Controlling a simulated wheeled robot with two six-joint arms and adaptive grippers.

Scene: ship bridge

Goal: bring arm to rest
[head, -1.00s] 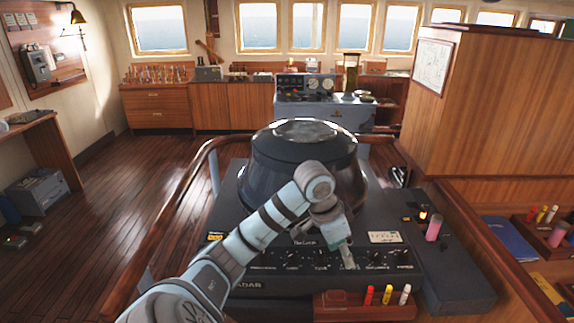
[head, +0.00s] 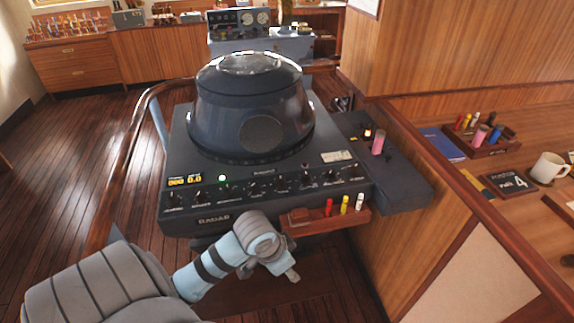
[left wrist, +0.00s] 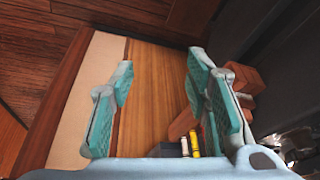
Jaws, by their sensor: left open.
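My left arm reaches in from the bottom left of the head view. Its gripper (head: 288,273) hangs low in front of the radar console (head: 215,220), below the console's front edge and apart from the knobs. In the left wrist view the left gripper (left wrist: 160,75) has its two teal-padded fingers spread wide with nothing between them. My right gripper is not in view.
A small wooden rack (head: 310,222) with red, yellow and white markers sticks out from the console's front, close to my left gripper. A wooden rail (head: 137,125) runs along the left. A desk on the right holds a white mug (head: 549,167). Floor at left is open.

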